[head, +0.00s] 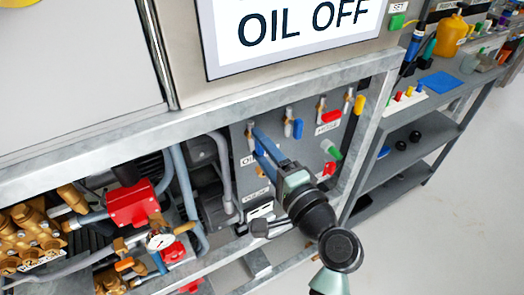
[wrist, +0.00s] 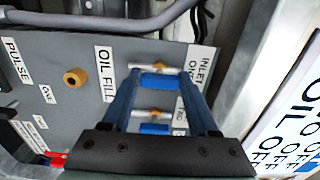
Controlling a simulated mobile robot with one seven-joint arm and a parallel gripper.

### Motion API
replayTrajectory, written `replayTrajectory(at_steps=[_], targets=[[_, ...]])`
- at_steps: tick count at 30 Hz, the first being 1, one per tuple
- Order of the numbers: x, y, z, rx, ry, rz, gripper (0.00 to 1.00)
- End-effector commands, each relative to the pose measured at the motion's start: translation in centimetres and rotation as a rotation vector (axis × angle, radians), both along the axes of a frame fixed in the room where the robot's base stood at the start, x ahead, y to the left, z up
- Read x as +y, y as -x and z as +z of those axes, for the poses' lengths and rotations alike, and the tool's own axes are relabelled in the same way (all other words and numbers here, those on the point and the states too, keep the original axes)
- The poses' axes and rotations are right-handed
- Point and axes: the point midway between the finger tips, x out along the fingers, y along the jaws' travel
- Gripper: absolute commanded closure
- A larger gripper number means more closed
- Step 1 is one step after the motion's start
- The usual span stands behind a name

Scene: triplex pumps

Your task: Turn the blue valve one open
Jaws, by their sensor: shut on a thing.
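Two blue-handled valves sit side by side on the grey panel. The left blue valve handle (wrist: 160,81) lies between my fingertips; in the head view my gripper largely covers it. My gripper (head: 262,145) is shut on this handle, one blue finger at each end of it, as the wrist view (wrist: 160,76) shows. The handle lies in line with the metal stem above it. A label reading INLET and a partly hidden word (wrist: 198,68) is beside it. The second blue handle (head: 298,128) hangs upright to the right; it also shows in the wrist view (wrist: 155,128).
A frame post (head: 367,140) stands at right. The OIL OFF screen (head: 290,35) is above. Pipes and a red block (head: 132,204) are left.

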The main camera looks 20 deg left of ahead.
Motion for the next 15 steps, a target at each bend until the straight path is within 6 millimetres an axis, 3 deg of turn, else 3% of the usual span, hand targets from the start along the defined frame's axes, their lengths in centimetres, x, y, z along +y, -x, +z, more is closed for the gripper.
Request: replayTrajectory(at_steps=[12,13,15], targets=[[-0.04,0.02,-0.14,-0.007,0.011,-0.001,0.96],[-0.04,0.01,-0.14,-0.007,0.011,-0.001,0.36],[-0.04,0.0,-0.13,-0.006,0.01,-0.001,0.24]])
